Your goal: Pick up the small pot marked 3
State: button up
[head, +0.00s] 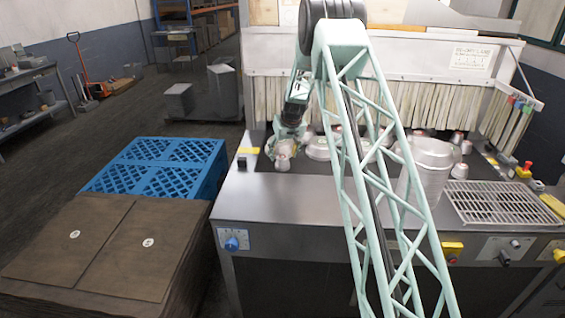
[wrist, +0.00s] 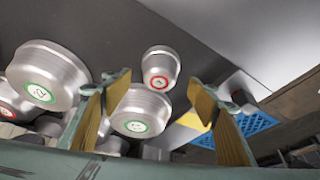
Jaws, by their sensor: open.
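My gripper (head: 285,142) is open above the left end of the steel table. In the wrist view its padded fingers (wrist: 161,82) stand apart with nothing clamped. A small silver pot with a red-ringed label (wrist: 160,67) lies beyond the fingertips, in line with the gap. A silver pot with a green-ringed label (wrist: 137,108) shows nearer, between the fingers. The marks are too small to read surely, so I cannot tell which pot is marked 3. In the head view a small pot (head: 283,163) stands just below my gripper.
A larger pot with a green-ringed label (wrist: 47,75) is left of the fingers. More pots, including a tall one (head: 432,155), stand along the table behind my arm. A blue crate (head: 165,150) and brown boxes (head: 90,235) are left of the table. A strip curtain (head: 430,100) hangs behind.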

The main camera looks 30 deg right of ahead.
aim_at(283, 157)
jog(key=shift+x, duration=1.95)
jog(key=c, duration=0.9)
